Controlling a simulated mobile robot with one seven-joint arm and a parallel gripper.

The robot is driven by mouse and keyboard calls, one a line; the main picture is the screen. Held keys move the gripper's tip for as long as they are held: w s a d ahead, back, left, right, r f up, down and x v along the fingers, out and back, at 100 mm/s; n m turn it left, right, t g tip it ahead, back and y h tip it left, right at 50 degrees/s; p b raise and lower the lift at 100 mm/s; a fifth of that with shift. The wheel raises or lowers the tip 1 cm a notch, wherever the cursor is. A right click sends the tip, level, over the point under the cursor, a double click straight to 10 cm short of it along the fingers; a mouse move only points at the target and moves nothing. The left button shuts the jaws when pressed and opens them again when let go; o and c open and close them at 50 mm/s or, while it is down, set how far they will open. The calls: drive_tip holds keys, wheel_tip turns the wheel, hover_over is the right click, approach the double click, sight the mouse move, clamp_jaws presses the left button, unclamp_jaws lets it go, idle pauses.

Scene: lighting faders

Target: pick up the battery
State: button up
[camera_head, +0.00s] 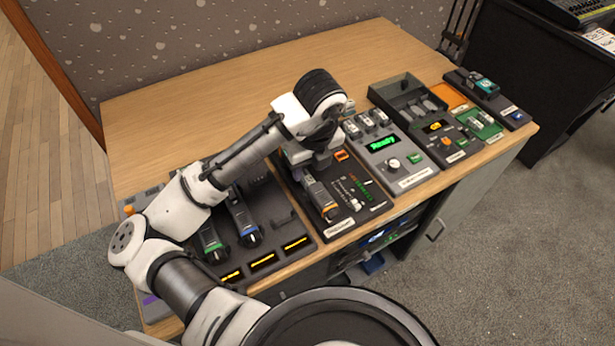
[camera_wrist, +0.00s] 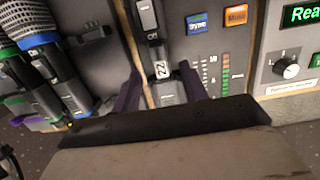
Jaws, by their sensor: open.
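My gripper (camera_head: 318,163) is over the dark panel with the level lights, jaws apart. In the wrist view its two dark purple fingers (camera_wrist: 160,92) stand on either side of a narrow dark device with white labels (camera_wrist: 155,50). The device (camera_head: 318,195) lies lengthwise on the panel in the head view, with an orange band near its front end. I cannot tell whether the fingers touch it. No battery is clearly identifiable; small grey pieces (camera_head: 428,104) lie in the open dark tray (camera_head: 392,92), too small to name. The gripper's palm hides the device's lower part in the wrist view.
Two microphones, green-ringed (camera_head: 211,243) and blue-ringed (camera_head: 242,216), lie in a dock to the left. A grey unit with a green "Ready" display (camera_head: 382,142) stands just right. The back of the wooden table (camera_head: 200,100) is clear.

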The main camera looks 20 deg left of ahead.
sight(308, 177)
drive_tip(key=shift+w+a+f, duration=0.1)
drive_tip(key=shift+w+f, duration=0.05)
drive_tip(key=shift+f, duration=0.65)
drive_tip(key=shift+w+a+f, duration=0.1)
drive_tip(key=shift+f, duration=0.7)
clamp_jaws()
